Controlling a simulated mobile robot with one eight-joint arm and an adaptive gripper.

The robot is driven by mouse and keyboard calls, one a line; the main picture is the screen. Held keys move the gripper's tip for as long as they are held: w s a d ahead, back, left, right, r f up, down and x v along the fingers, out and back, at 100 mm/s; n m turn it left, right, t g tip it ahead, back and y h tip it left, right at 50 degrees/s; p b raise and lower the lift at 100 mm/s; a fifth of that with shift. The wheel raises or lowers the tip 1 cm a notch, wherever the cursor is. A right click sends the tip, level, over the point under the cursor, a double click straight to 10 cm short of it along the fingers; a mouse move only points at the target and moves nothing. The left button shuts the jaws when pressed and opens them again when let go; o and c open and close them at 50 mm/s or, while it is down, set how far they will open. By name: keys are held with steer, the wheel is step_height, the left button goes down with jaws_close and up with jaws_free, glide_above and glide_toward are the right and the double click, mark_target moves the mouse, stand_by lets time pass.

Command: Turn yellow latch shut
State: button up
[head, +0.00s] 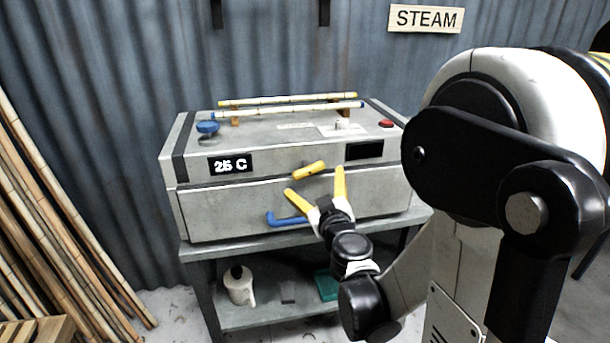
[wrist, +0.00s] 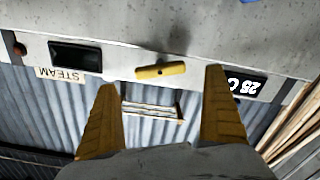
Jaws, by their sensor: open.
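The yellow latch (head: 309,170) is a short bar on the front of the grey steam box (head: 240,212), at the seam between its upper part and its front panel. It lies nearly level, its right end a little higher in the head view. My gripper (head: 314,181) has its two yellow fingers spread wide, just in front of and below the latch. In the wrist view the latch (wrist: 160,71) shows between the fingertips of my gripper (wrist: 160,79), and nothing is held. I cannot tell the exact gap between fingers and latch.
A blue handle (head: 287,219) sits low on the front panel, close to my left finger. A blue knob (head: 208,128), a red button (head: 386,124) and rattan poles (head: 288,100) are on top. A white jug (head: 239,285) stands on the shelf below. Long poles (head: 60,225) lean at left.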

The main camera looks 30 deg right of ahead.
mark_target(310, 173)
steer(key=b+x, duration=0.1)
steer(key=x, duration=0.4)
steer(key=shift+w, duration=0.3)
steer(key=c, duration=1.1)
steer(key=shift+c, duration=0.2)
